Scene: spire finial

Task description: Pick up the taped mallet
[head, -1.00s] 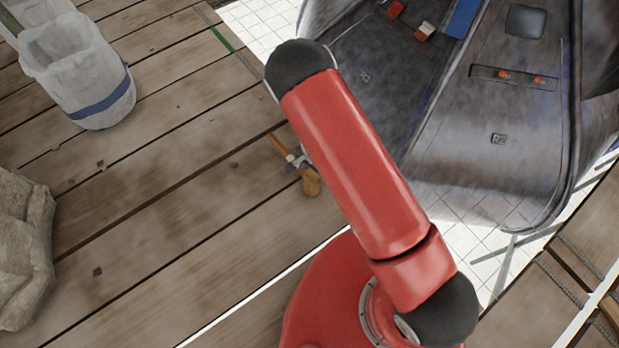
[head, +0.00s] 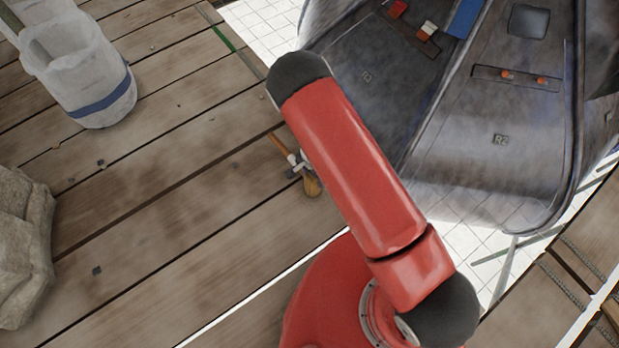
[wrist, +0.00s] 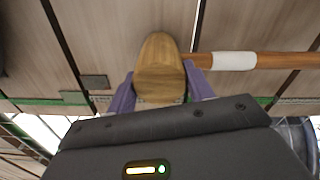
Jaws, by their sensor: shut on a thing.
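The mallet has a wooden head (wrist: 158,66) and a brown handle with a white band of tape (wrist: 234,61). In the wrist view the head sits between the two purple fingers of my gripper (wrist: 160,92), which is shut on it. The handle runs off to the right. In the head view the mallet (head: 312,187) shows just left of my red arm, over the plank deck. My arm hides part of the mallet and most of the gripper. I cannot tell whether the mallet touches the planks.
A white bucket with a blue band (head: 104,98) stands at the upper left. A tan sack (head: 22,250) lies at the left edge. A large dark metal panelled body (head: 450,150) rises at the right. Open planks (head: 170,210) lie between, with small debris and gaps at the deck edges.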

